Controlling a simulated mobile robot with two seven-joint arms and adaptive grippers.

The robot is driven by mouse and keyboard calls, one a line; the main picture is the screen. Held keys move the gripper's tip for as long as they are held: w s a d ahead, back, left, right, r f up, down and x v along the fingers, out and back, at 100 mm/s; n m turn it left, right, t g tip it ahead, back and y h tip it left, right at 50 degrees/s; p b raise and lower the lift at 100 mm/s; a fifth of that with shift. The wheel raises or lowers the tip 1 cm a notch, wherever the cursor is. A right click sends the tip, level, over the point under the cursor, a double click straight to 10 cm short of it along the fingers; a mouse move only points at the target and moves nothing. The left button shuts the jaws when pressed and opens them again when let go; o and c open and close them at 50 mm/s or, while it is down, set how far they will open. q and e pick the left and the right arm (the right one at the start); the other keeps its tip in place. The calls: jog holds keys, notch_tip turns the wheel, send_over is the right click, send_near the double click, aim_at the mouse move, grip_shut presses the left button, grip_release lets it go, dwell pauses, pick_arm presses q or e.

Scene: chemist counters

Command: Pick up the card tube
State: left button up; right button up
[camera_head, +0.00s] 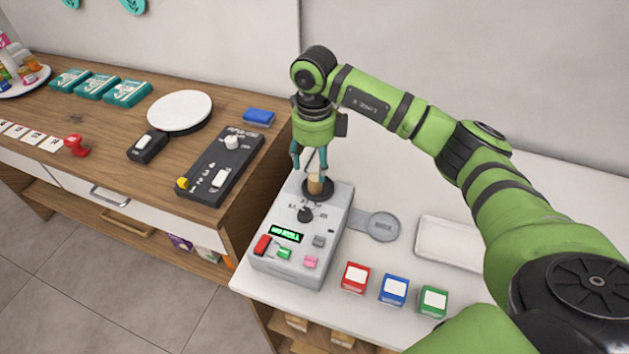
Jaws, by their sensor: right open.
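The card tube looks to be the small tan cylinder (314,184). It stands upright in a round black seat on top of the grey machine (262,262). My right gripper (309,166) points down right above the tube, with its teal fingers apart. The fingertips are at about the tube's top, and one finger partly covers it. I cannot tell whether they touch it. My left gripper is not in view.
The machine has a knob, a lit green display and coloured buttons. Red (355,278), blue (394,290) and green (433,302) boxes stand to its right. A white tray (450,244) lies behind them. A wooden counter (105,179) with control boxes stands at left.

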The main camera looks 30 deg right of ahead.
aim_at(315, 177)
jog(key=f+p, duration=0.1)
jog(key=s+f+p, duration=0.1)
jog(key=f, duration=0.1)
jog(key=shift+f, duration=0.55)
jog(key=shift+w+f, duration=0.1)
jog(key=shift+f, duration=0.1)
jog(key=c, duration=0.8)
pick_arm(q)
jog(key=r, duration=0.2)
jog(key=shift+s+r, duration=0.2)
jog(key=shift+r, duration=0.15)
pick_arm(e)
jog(key=shift+c, duration=0.2)
